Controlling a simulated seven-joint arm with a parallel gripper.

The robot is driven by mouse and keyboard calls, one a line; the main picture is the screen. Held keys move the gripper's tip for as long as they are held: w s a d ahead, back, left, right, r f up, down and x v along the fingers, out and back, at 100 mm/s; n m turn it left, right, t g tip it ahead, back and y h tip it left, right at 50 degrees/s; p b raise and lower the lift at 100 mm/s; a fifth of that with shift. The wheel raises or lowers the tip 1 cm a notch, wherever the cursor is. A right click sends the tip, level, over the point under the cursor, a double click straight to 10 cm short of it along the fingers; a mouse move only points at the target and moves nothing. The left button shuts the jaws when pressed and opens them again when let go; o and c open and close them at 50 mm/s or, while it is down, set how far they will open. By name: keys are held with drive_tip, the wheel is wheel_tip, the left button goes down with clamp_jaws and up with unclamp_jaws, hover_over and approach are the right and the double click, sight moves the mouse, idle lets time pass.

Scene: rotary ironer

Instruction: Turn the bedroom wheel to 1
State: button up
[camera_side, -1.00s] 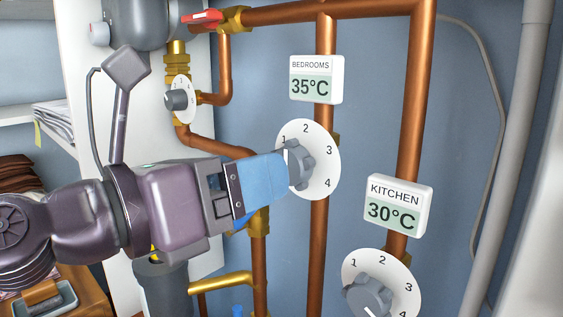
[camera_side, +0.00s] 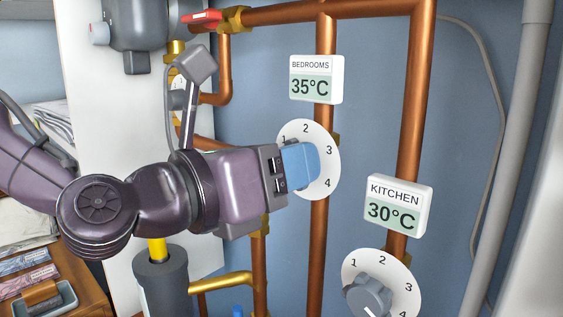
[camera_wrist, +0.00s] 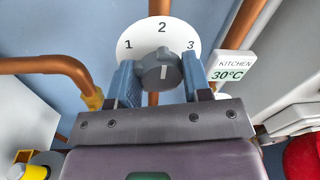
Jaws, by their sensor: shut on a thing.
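The bedroom wheel is a grey lobed knob (camera_wrist: 158,72) on a white round dial (camera_side: 328,168) numbered 1 to 4, below the BEDROOMS display (camera_side: 316,79) reading 35°C. My gripper (camera_wrist: 162,82) is shut on the knob, with one blue finger on each side of it in the wrist view. A pale line on the knob points up, roughly toward the 2. In the side view my gripper (camera_side: 303,166) reaches the dial from the left, and its blue fingers hide the knob.
The kitchen dial (camera_side: 389,272) sits lower right, under the KITCHEN display (camera_side: 396,205) reading 30°C. Copper pipes (camera_side: 413,120) run behind the dials. A dark grey cylinder (camera_side: 163,278) stands below my arm. Blue wall lies open right of the bedroom dial.

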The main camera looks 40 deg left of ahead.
drive_tip(key=shift+n, duration=0.4)
drive_tip(key=n, duration=0.5)
drive_tip(key=n+t, duration=0.1)
drive_tip(key=n, duration=0.5)
drive_tip(key=shift+f+y, duration=0.2)
drive_tip(key=shift+y, duration=0.1)
drive_tip(key=shift+s+n, duration=0.1)
drive_tip(key=shift+n, duration=0.2)
drive_tip(key=o, duration=0.9)
drive_tip(key=shift+o, duration=0.2)
drive_tip(key=s+f, duration=0.1)
drive_tip(key=s, duration=1.2)
drive_tip(key=shift+a, duration=0.35)
